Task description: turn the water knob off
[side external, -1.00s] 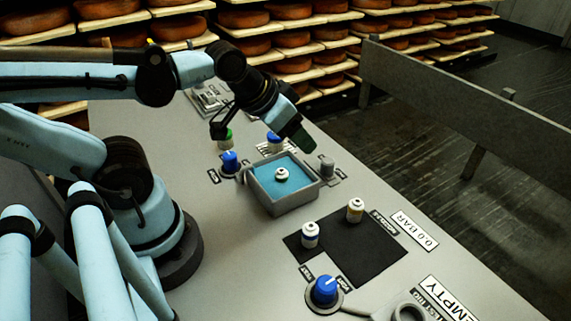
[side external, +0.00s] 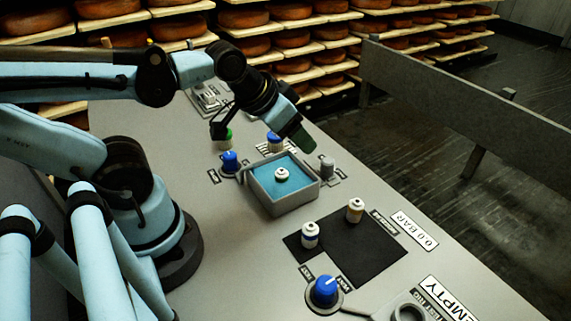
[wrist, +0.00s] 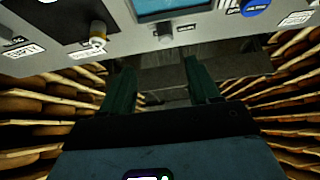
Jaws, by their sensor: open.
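A blue knob (side external: 230,162) stands left of the square tray in the side view, and another blue knob (side external: 324,291) sits on a round base near the front edge. A grey knob (side external: 327,168) stands right of the tray; it also shows in the wrist view (wrist: 165,33). Their labels are too small to read, so I cannot tell which is the water knob. My gripper (side external: 303,142) is raised above the tray's back right side. In the wrist view my gripper (wrist: 160,76) is open, with nothing between its fingers.
The grey tray (side external: 283,206) has a blue inside with a small white jar (side external: 281,174) in it. Two jars (side external: 310,235) (side external: 355,210) stand on a black mat (side external: 365,255). A blue-topped item (side external: 273,141) stands behind the tray. Cheese shelves and a grey rail lie beyond.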

